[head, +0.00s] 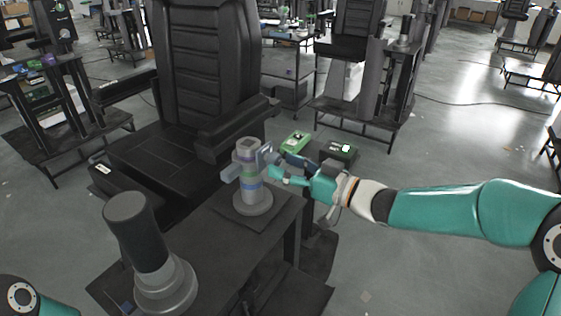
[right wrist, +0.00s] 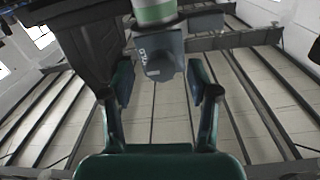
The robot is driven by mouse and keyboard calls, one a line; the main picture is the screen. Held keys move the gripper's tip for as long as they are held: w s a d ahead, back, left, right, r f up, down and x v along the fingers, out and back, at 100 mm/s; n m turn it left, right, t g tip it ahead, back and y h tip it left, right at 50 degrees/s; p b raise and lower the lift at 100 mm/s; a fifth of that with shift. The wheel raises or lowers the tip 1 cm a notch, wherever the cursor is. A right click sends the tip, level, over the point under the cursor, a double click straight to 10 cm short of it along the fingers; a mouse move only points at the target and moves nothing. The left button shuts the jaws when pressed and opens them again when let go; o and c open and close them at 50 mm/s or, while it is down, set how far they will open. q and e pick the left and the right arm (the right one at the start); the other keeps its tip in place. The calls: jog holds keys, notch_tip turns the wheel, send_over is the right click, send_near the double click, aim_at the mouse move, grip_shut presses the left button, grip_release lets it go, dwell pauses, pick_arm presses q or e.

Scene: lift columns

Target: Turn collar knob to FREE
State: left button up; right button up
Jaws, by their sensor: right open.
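The lift column (head: 249,197) stands upright on a round grey base on the dark table, with purple and green bands. Its blue-grey collar has a block jutting out left and a knob part (head: 266,153) on the right. In the right wrist view the dark grey knob (right wrist: 160,67) sits below a green band, with small white lettering beside it that I cannot read surely. My right gripper (head: 272,164) is open at the column's right side. Its fingers (right wrist: 158,84) stand either side of the knob, with gaps showing. My left gripper is out of view.
A second column with a black sleeve (head: 137,232) stands at the table's front left. A black padded chair (head: 205,65) is close behind. A green box (head: 295,142) and a dark box (head: 342,152) lie beyond my right gripper. Open floor lies to the right.

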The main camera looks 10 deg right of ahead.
jog(key=shift+x, duration=0.9)
grip_shut()
